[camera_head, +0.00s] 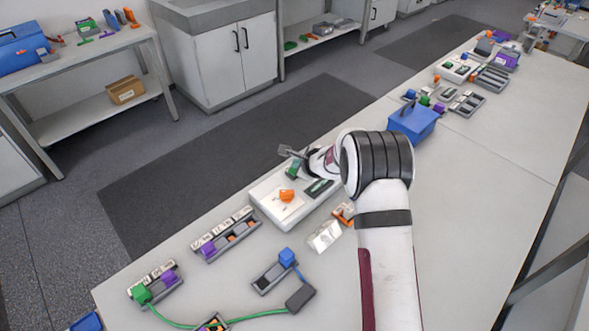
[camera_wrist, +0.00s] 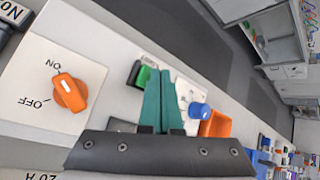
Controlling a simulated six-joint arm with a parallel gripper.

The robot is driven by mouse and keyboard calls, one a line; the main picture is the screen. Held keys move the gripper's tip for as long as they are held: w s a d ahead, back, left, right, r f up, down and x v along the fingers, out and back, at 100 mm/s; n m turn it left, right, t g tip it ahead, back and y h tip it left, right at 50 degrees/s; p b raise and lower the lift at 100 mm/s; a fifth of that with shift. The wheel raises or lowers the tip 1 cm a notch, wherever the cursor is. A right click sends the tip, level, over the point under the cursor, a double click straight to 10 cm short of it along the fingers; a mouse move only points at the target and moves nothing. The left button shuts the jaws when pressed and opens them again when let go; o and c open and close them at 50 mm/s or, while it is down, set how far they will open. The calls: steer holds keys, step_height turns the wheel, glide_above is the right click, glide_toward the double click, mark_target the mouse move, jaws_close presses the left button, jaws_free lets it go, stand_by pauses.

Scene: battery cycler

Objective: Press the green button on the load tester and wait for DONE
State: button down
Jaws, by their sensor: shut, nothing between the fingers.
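The load tester is a white box (camera_head: 262,203) on the bench with an orange rotary knob (camera_head: 288,196) and a dark green-lit panel (camera_head: 319,187). In the wrist view its white face (camera_wrist: 35,85) carries the orange knob (camera_wrist: 68,92) between ON and OFF marks. A green part in a black housing (camera_wrist: 147,76) shows just left of my fingertips; it looks like the green button, but I cannot tell for certain. My gripper (camera_wrist: 161,75) has its teal fingers together, with nothing between them. Contact with the green part cannot be judged. No DONE text is readable.
In the head view, battery holders (camera_head: 228,236) and a green cable (camera_head: 255,315) lie nearer. Bare bench is at right.

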steer(key=shift+f, duration=0.45)
stand_by(0.3)
steer(key=shift+r, duration=0.95)
steer(key=shift+r, duration=2.5)
